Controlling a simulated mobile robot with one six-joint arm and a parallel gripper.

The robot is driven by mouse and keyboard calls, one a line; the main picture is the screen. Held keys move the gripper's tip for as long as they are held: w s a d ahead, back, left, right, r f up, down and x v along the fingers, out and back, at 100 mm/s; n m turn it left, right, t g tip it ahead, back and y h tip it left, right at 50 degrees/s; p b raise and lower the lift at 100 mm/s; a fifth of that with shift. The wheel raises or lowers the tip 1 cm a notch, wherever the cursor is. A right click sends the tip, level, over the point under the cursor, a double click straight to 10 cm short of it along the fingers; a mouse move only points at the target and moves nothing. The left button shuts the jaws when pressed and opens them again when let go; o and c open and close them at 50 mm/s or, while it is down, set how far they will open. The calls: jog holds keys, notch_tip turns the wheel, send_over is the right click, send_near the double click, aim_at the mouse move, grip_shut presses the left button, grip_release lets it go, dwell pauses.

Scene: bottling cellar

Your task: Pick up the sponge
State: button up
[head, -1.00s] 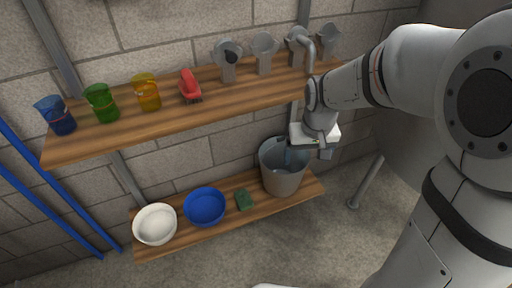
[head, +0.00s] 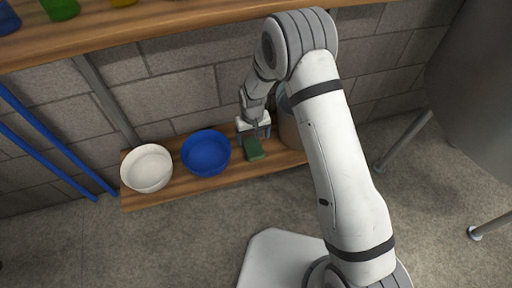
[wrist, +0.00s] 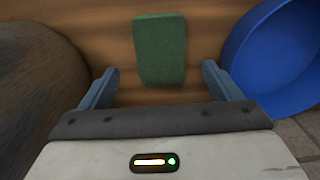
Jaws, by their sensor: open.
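The green sponge (head: 254,149) lies on the lower wooden shelf, between the blue bowl and the bucket. In the wrist view the sponge (wrist: 160,50) lies flat on the wood, just beyond my fingertips and roughly midway between them. My gripper (head: 253,136) is at the sponge, on its wall side in the head view. In the wrist view my gripper (wrist: 160,78) is open, with its two blue-grey fingers apart and nothing between the pads. I cannot tell how high the fingertips are above the shelf.
The blue bowl (head: 206,153) stands close left of the sponge; it also shows in the wrist view (wrist: 275,60). The white bowl (head: 147,168) is farther left. The grey bucket (head: 288,128), partly hidden by my arm, stands close right. The upper shelf (head: 130,28) overhangs behind.

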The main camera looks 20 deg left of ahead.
aim_at(253, 146)
notch_tip(253, 146, down, 6)
jog(key=b, duration=0.2)
jog(key=shift+s+b, duration=0.1)
jog(key=shift+b, duration=0.3)
jog(key=shift+c, duration=0.4)
jog(key=c, duration=1.1)
jog(key=shift+o, duration=0.2)
jog(key=shift+r, duration=0.1)
jog(key=shift+s+d+r+p, duration=0.1)
jog(key=shift+s+r+p, duration=0.05)
jog(key=shift+r+p, duration=0.35)
notch_tip(253, 146, up, 7)
jog(key=p, duration=0.3)
jog(key=shift+f, duration=0.2)
jog(key=s+d+p, duration=0.1)
jog(key=s+d, duration=0.4)
jog(key=s, duration=0.3)
jog(key=s+d+p, duration=0.2)
jog(key=s+d, duration=0.3)
jog(key=s, duration=0.3)
jog(key=shift+s+d+f+p, duration=0.25)
jog(key=shift+s+f+p, duration=0.05)
jog(key=shift+f, duration=0.1)
